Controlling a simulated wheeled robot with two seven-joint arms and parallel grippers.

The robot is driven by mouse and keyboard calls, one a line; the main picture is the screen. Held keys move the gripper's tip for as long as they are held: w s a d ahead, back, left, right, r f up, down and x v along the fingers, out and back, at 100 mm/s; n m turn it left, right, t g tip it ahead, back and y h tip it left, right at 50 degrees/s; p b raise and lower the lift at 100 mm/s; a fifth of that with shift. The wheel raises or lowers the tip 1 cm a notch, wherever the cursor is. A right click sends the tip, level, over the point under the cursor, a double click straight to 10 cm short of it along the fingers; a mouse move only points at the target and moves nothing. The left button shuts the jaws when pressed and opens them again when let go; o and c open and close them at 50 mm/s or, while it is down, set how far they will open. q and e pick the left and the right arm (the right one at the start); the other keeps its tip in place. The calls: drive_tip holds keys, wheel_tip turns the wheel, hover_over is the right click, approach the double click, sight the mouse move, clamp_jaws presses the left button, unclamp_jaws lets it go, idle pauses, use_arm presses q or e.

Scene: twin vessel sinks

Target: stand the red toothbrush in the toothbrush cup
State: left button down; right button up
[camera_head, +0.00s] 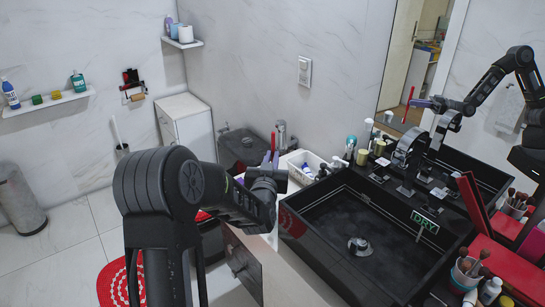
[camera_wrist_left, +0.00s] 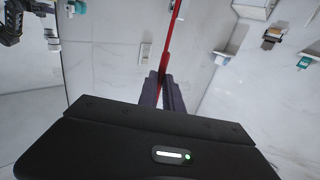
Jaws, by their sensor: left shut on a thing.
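The red toothbrush (camera_head: 273,141) stands roughly upright in my left gripper (camera_head: 270,160), beside the far left corner of the black sink. In the left wrist view the toothbrush (camera_wrist_left: 171,42) rises from between the purple-grey fingers of the left gripper (camera_wrist_left: 165,92), which are shut on it. The gripper's own body hides the lower wrist area. I cannot make out which container is the toothbrush cup. My right gripper is not in view.
Small jars (camera_head: 362,157) and a faucet stand behind the black sink (camera_head: 330,242). Brush-filled cups (camera_head: 462,277) stand at right. The mirror (camera_head: 460,95) reflects my arm and the toothbrush.

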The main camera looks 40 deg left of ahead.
use_arm(q)
drive_tip(key=shift+f, duration=0.15)
wheel_tip(320, 180, down, 13)
drive_tip(key=b, duration=1.1)
idle(0.5)
drive_tip(key=c, duration=1.5)
unclamp_jaws()
drive_tip(key=shift+o, duration=0.3)
